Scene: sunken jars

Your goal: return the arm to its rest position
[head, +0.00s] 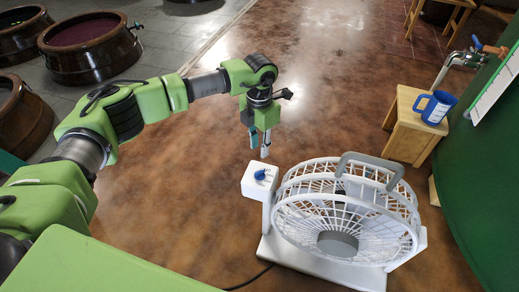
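My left arm comes in from the left, and my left gripper (259,151) hangs with its fingers pointing down. The two fingertips show a narrow gap with nothing between them. In the picture the gripper is just above a white control box (256,187) with a blue knob (260,174), apparently clear of it. The box is joined to a white fan (345,215) with a grey handle. My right gripper is not in view.
A wooden stool (411,130) holds a blue mug (436,106) at the right, below a tap (465,59). Large brown jars (90,65) stand at the upper left. Open brown floor lies around the fan. A dark cable runs from the fan's base.

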